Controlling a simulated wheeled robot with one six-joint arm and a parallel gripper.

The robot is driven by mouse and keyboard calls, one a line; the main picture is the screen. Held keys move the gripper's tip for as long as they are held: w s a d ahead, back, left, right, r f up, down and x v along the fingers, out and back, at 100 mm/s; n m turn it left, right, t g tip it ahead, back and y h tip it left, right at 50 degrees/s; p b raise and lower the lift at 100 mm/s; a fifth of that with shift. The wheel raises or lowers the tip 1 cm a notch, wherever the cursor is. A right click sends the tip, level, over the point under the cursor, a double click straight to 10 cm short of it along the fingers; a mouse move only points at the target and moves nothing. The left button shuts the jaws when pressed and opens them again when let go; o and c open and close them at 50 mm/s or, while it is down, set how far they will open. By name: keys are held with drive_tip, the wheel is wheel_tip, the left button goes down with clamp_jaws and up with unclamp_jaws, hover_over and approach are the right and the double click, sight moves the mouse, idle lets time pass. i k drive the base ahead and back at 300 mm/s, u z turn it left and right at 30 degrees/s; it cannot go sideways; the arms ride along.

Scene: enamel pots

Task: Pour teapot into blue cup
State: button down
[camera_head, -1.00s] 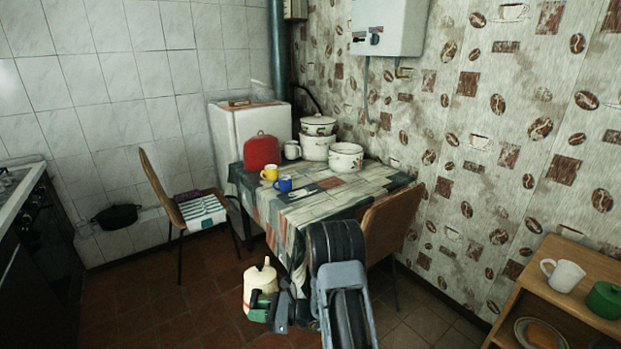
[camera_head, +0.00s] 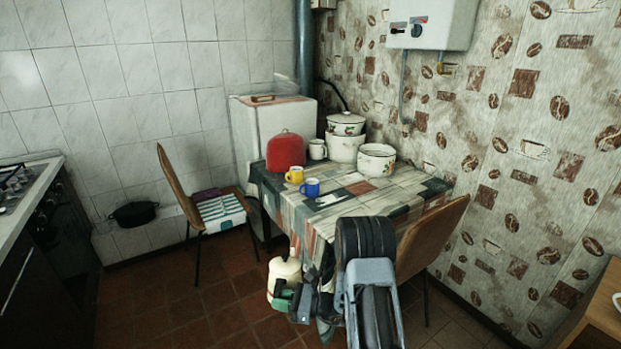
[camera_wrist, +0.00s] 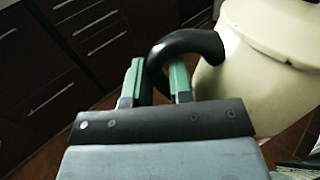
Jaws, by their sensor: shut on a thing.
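The cream teapot (camera_head: 284,273) hangs in front of the table, lower than the tabletop. My gripper (camera_head: 293,299) is shut on its handle. In the wrist view my gripper's green fingers (camera_wrist: 158,82) close around the teapot's black curved handle (camera_wrist: 195,42), with the cream body (camera_wrist: 265,75) to the right. The teapot looks roughly upright in the head view. The blue cup (camera_head: 311,188) stands on the near left part of the table, beyond the teapot and apart from it. The inside of the teapot cannot be seen.
A yellow cup (camera_head: 295,174) stands just left of the blue cup. A red cover (camera_head: 285,150), a white mug (camera_head: 317,149) and enamel pots (camera_head: 377,160) are behind. Chairs stand left (camera_head: 205,205) and right (camera_head: 430,238) of the table (camera_head: 350,200). Open floor lies to the left.

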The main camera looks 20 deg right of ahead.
sight(309, 189)
drive_tip(key=u, duration=0.05)
drive_tip(key=i, duration=1.25)
